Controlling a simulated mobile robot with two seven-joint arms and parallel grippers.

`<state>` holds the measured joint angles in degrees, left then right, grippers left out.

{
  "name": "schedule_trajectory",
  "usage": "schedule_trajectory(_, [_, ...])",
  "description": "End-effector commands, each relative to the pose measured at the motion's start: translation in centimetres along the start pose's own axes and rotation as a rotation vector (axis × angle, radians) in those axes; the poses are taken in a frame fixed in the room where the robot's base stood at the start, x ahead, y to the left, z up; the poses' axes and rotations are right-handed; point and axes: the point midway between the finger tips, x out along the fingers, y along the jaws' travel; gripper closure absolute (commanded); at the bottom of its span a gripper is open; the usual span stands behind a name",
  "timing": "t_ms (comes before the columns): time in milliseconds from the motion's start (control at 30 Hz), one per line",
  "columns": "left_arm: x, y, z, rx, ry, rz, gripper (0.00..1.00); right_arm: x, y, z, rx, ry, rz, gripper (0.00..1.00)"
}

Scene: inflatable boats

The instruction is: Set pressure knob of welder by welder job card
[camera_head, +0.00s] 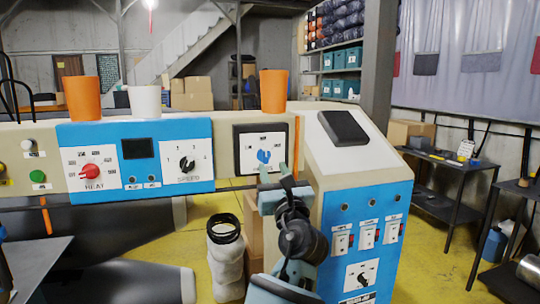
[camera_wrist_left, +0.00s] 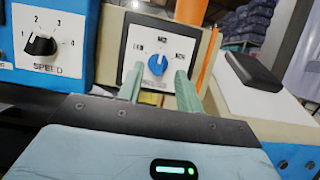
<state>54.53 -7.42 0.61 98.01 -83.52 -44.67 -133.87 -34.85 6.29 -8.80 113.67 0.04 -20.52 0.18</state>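The welder's pressure knob (camera_head: 264,156) is blue and sits on a white dial plate in a dark frame, right of the speed dial. It also shows in the left wrist view (camera_wrist_left: 158,64), pointing roughly up; its label is too small to read and partly covered. My left gripper (camera_head: 279,174) is in front of and just below this dial. In the left wrist view its two green fingers (camera_wrist_left: 160,76) are apart, one to each side of the knob, with nothing seen between them but the dial. Contact with the knob cannot be told. My right gripper is not in view.
The red heat knob (camera_head: 89,171) and black speed knob (camera_head: 187,164) are to the left. A slanted white and blue console (camera_head: 350,165) with switches stands close right of my arm. Orange cups (camera_head: 274,91) stand on top. A small white card (camera_head: 466,149) stands on the right table.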

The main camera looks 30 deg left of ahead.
Motion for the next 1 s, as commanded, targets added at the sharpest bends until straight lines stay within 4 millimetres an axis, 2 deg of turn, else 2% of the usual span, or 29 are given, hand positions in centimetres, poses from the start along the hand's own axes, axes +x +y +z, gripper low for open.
schedule_trajectory(300, [4.7,0.1,0.2,-0.003,-0.001,0.001,0.65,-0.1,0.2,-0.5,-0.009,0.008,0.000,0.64])
schedule_trajectory(433, [6.1,0.0,0.1,-0.002,0.000,0.000,0.65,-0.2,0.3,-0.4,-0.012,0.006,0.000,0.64])
schedule_trajectory(600, [7.0,0.0,0.0,-0.002,0.001,-0.001,0.65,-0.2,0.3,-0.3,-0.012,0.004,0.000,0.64])
schedule_trajectory(867, [7.1,0.0,0.0,-0.003,0.001,-0.001,0.65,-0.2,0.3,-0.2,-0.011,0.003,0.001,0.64])
schedule_trajectory(1000, [7.0,0.0,0.0,-0.003,0.001,-0.001,0.83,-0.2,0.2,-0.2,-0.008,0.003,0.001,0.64])
